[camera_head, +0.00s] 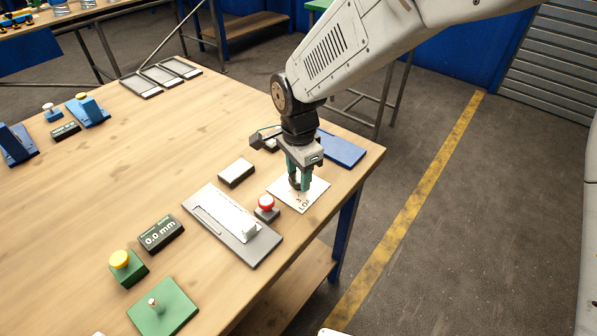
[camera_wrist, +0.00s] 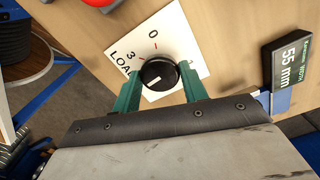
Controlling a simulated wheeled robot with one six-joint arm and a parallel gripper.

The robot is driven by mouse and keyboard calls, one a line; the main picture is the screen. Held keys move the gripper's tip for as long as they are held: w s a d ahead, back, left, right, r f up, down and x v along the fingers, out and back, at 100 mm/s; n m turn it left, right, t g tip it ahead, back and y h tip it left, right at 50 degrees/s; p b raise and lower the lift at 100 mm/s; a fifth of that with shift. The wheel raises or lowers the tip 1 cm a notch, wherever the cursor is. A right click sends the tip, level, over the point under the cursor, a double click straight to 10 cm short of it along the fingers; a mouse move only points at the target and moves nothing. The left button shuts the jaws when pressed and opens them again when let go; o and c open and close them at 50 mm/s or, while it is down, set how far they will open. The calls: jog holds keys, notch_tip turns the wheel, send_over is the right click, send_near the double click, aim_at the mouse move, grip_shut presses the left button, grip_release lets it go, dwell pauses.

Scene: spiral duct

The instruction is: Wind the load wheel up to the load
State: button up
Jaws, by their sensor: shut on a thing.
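The load wheel (camera_wrist: 159,74) is a black round knob with a pale pointer mark, set on a white plate (camera_wrist: 188,47) marked 0, 3 and LOAD. In the wrist view its pointer line faces the lower left. My gripper (camera_wrist: 158,83) has its green fingers on either side of the knob, shut on it. In the head view my gripper (camera_head: 300,180) points down at the white plate (camera_head: 312,196) near the table's right edge, and its fingers hide most of the knob.
A red button (camera_head: 266,203) and a grey slide fixture (camera_head: 232,224) stand left of the plate. A display (camera_head: 160,234) reads 0.0 mm. A blue plate (camera_head: 342,149) lies behind the gripper. Another display (camera_wrist: 289,61) reads 55 mm. The table middle is clear.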

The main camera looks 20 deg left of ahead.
aim_at(299, 177)
jog(key=m, duration=0.4)
jog(key=shift+m, duration=2.1)
jog(key=o, duration=1)
notch_tip(299, 177, up, 8)
jog(key=shift+f, duration=0.1)
